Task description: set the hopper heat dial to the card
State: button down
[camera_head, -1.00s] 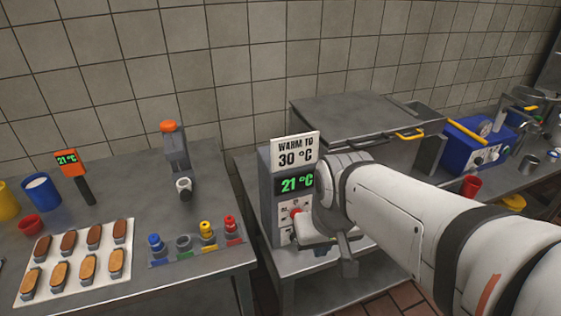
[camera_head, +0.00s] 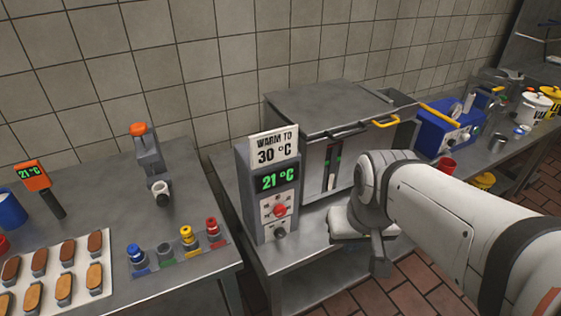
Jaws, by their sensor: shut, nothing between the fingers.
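The hopper's grey control post (camera_head: 268,190) stands on the metal table, left of the arm. A white card (camera_head: 275,148) on its top reads "WARM TO 30 °C". The green display (camera_head: 277,178) below reads 21 °C. Under it is a white panel with a red dial (camera_head: 280,210) and a dark grey knob (camera_head: 280,232). Their small markings are too fine to read. My gripper (camera_head: 345,224) is shut and empty, to the right of the panel and apart from both dials. Its fingertips are hard to make out.
The hopper (camera_head: 340,110) stands behind the post, with yellow handles. The left table holds an orange thermometer (camera_head: 33,177) reading 21 °C, a tray (camera_head: 103,250) of biscuits and several coloured-top nozzles. A blue machine (camera_head: 443,135) stands at right. Floor shows between the tables.

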aim_at(279, 209)
jog(key=z, duration=0.05)
jog(key=k, duration=0.85)
jog(key=u, duration=0.3)
jog(key=i, duration=0.5)
jog(key=u, duration=0.05)
